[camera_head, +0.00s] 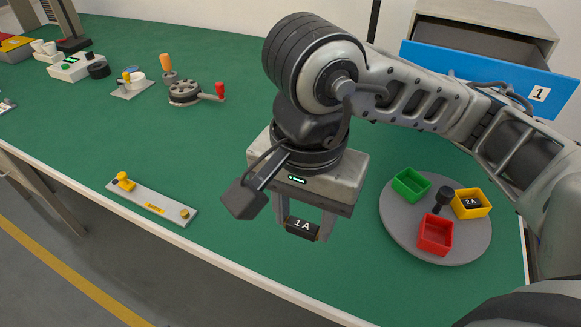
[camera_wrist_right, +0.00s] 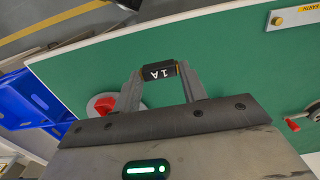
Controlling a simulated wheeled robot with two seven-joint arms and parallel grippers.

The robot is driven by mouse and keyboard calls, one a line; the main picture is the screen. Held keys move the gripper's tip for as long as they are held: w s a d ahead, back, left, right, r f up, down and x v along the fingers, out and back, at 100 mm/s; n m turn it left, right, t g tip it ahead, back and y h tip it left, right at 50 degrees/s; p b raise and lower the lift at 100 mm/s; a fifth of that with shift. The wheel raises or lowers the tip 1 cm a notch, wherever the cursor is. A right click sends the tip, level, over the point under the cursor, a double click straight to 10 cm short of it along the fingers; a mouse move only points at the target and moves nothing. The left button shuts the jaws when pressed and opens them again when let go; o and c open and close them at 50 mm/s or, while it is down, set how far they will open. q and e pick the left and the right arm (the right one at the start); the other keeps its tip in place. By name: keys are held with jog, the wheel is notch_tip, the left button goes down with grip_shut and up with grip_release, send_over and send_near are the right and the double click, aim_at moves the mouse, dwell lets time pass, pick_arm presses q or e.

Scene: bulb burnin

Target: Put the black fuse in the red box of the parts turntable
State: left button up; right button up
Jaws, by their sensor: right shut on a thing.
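My right gripper (camera_head: 303,228) is shut on a black fuse (camera_head: 302,229) marked 1A, held above the green table left of the turntable. In the right wrist view the fuse (camera_wrist_right: 158,72) sits between the two fingertips (camera_wrist_right: 160,74). The grey round parts turntable (camera_head: 398,232) stands at the right of the table. It bears a red box (camera_head: 435,236) at the front, a green box (camera_head: 410,186) at the back left and a yellow box (camera_head: 472,204) at the right. The red box looks empty. The yellow box holds a fuse marked 2A. My left gripper is not seen.
A black knob (camera_head: 443,197) rises from the turntable's middle between the boxes. An open blue drawer (camera_head: 490,75) is at the back right. A grey plate with yellow knobs (camera_head: 152,203) lies front left. A crank wheel (camera_head: 185,93) and other fixtures stand further back.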

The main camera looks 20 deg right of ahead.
jog(key=shift+s+a+r, duration=0.1)
jog(key=shift+a, duration=0.05)
jog(key=shift+w, duration=0.2)
jog(key=w+d+f+n+p, duration=0.1)
jog(key=w+d+f+n, duration=0.5)
jog(key=w+n, duration=0.4)
jog(key=shift+w, duration=0.2)
jog(key=shift+a, duration=0.1)
